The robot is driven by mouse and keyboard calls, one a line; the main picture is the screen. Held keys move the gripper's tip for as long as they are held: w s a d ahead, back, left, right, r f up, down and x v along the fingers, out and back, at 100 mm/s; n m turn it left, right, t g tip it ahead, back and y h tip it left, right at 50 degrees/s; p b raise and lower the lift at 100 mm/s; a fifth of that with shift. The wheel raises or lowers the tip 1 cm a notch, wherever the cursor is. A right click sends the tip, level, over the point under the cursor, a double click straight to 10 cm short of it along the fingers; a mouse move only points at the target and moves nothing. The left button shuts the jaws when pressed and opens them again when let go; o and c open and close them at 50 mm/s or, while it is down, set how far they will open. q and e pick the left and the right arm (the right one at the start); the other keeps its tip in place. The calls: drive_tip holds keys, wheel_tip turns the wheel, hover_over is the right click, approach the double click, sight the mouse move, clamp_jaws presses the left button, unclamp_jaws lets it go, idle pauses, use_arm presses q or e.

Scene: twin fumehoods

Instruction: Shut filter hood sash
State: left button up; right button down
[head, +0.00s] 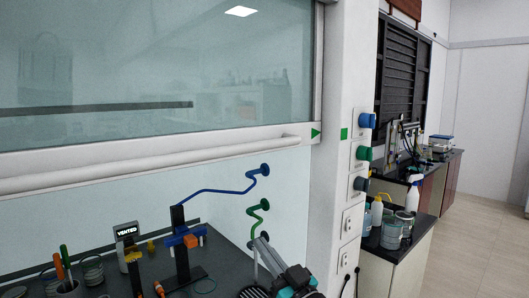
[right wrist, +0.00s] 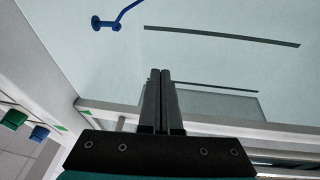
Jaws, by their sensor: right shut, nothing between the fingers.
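A hood sash (head: 165,75) with a hazy glass pane and white frame fills the upper left of the head view. It is partly raised, with an open gap below its edge. A long white handle bar (head: 150,158) runs along its bottom. The sign inside reads VENTED (head: 126,232); I see no filter label. My right gripper (head: 264,243) is low in the head view, below the handle bar. In the right wrist view its two dark fingers (right wrist: 160,74) are together and empty, with a white bar (right wrist: 205,118) behind them. My left gripper is not in view.
Inside the hood are a blue pipe (head: 222,191), a green pipe (head: 256,216), a stand with a blue clamp (head: 183,240) and a cup of tools (head: 68,288). The white side post (head: 345,100) carries knobs and sockets. A bench with bottles (head: 413,192) stands at right.

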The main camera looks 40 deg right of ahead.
sight(264, 146)
drive_tip(key=s+r+n+t+y, duration=0.1)
drive_tip(key=s+r+t, duration=0.25)
drive_tip(key=r, duration=0.55)
drive_tip(key=s+r+n+t+y, duration=0.1)
drive_tip(key=s+r+t+y, duration=0.15)
drive_tip(key=s+r, duration=0.45)
drive_tip(key=s+r+p+x, duration=0.1)
drive_tip(key=p+x, duration=0.3)
drive_tip(key=x, duration=1)
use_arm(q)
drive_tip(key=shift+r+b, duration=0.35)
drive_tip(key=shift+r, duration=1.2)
use_arm(e)
drive_tip(key=shift+t+h, duration=0.4)
drive_tip(key=shift+h, duration=0.05)
drive_tip(key=shift+w+a+f, duration=0.1)
drive_tip(key=shift+w+f, duration=0.05)
drive_tip(key=shift+f, duration=0.7)
drive_tip(key=shift+w+a+f, duration=0.1)
drive_tip(key=shift+a+f, duration=0.05)
drive_tip(key=shift+f, duration=0.65)
drive_tip(key=shift+w+a+f, duration=0.1)
drive_tip(key=shift+w+f, duration=0.05)
drive_tip(key=shift+f, duration=0.7)
